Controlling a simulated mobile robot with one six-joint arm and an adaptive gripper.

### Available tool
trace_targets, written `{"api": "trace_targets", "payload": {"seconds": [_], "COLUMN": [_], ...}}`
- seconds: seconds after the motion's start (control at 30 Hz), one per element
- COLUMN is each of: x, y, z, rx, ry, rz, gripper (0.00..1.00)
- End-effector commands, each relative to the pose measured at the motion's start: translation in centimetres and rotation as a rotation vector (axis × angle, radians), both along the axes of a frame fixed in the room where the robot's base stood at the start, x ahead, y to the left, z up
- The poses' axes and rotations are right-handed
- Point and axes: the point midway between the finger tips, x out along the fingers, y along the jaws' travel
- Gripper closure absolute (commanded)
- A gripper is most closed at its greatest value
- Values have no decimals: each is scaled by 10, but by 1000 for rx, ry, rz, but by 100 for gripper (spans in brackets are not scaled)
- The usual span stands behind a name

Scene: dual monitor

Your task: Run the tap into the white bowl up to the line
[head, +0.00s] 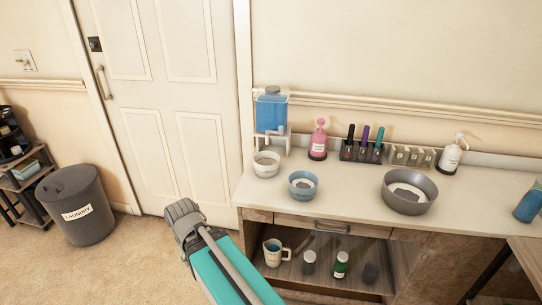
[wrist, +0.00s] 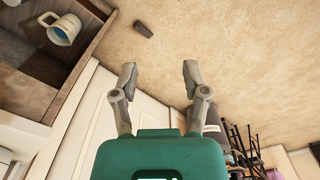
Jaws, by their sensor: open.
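The white bowl (head: 266,164) stands at the left end of the counter, below the tap (head: 281,129) of a dispenser tank (head: 271,111) of blue liquid. The fill line and any liquid in the bowl are too small to make out. In the head view my arm reaches up from the bottom, left of the counter and in front of the door, apart from the bowl and tap. In the wrist view my gripper (wrist: 157,78) is open, with nothing between its fingers, over the carpet.
A blue bowl (head: 303,184) stands right of the white bowl, and a grey basin (head: 409,192) further right. A pink bottle (head: 318,141) stands behind. A jug (wrist: 64,29) sits on the shelf below. A laundry bin (head: 75,205) stands left of the door.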

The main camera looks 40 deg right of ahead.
Motion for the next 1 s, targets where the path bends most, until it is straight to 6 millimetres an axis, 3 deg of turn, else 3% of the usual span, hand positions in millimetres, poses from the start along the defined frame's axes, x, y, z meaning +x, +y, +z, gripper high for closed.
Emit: {"api": "trace_targets", "payload": {"seconds": [0.23, 0.47, 0.77, 1.0], "x": [20, 53, 92, 117], "y": [-35, -106, -205, -272], "z": [2, 16, 57, 103], "rx": [-119, -352, -653, -845], "ry": [-48, -181, -461, -745], "rz": [-140, -410, -738, -917], "gripper": [38, 38, 38, 38]}}
